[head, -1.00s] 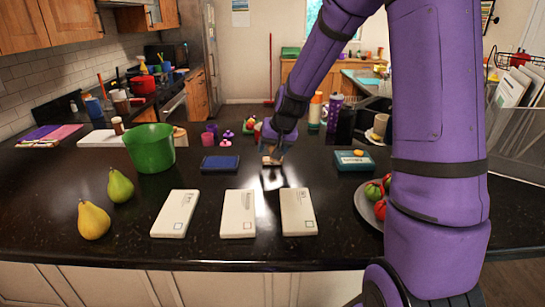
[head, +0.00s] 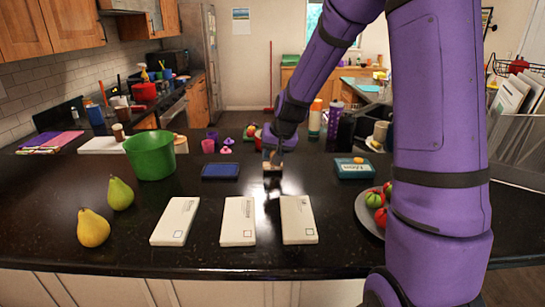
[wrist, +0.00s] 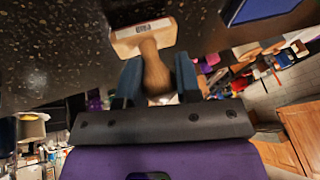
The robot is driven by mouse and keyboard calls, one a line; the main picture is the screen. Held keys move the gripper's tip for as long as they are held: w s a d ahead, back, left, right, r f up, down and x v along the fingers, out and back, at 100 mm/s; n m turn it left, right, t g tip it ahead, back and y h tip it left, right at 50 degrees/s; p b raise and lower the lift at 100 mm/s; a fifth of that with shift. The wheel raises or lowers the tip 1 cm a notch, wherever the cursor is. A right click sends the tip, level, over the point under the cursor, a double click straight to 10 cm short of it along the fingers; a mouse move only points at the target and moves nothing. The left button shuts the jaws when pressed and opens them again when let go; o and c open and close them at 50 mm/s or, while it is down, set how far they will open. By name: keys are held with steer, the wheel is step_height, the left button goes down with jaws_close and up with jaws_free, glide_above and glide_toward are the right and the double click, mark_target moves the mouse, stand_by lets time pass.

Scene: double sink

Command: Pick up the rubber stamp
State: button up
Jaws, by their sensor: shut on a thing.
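The rubber stamp (wrist: 143,38) has a pale wooden block with a printed label and a rounded brown handle. In the wrist view its handle sits between the two dark fingers of my gripper (wrist: 158,75), which is shut on it. In the head view my gripper (head: 272,155) points down over the dark counter, with the stamp's pale block (head: 271,166) just below the fingers. The block is small there, and I cannot tell whether it touches the counter or is slightly above it.
A blue ink pad (head: 220,171) lies left of the stamp and a teal box (head: 354,168) right. Several white envelopes line the front, including the middle one (head: 238,222). A green bowl (head: 151,155) and pears (head: 93,228) are left; a fruit plate (head: 366,212) is right.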

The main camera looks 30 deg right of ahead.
steer(key=shift+r, duration=0.5)
steer(key=shift+v, duration=0.95)
steer(key=s+a, duration=0.1)
steer(key=s, duration=0.4)
steer(key=s+a+r, duration=0.1)
steer(key=s, duration=0.4)
steer(key=s+a, duration=0.1)
steer(key=s, duration=0.4)
steer(key=shift+a+r, duration=0.1)
steer(key=shift+r, duration=0.1)
